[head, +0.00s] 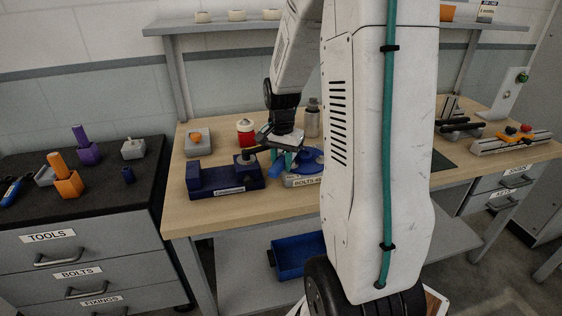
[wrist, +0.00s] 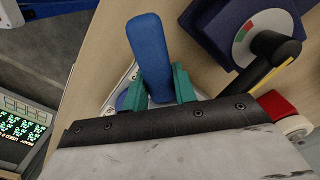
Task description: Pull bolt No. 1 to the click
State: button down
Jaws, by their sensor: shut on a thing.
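My gripper (wrist: 160,85) has its teal fingers shut on a blue handle (wrist: 148,42). In the head view my gripper (head: 284,160) is low over the bench, beside a round blue part (head: 310,160). Under that part is a grey plate (head: 300,182) with a label that seems to begin "BOLTS". The handle's lower end is hidden behind my wrist in the wrist view. I cannot tell which bolt is No. 1, nor whether the handle is seated on one.
Left of the gripper is a navy block (head: 225,182), with a red-green dial (wrist: 262,30) and black lever (wrist: 270,60) close to the fingers. A red and white container (head: 246,132) stands behind. A bottle (head: 312,118) stands further back.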

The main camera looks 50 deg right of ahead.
jog(key=shift+r, duration=0.2)
jog(key=shift+r, duration=2.9)
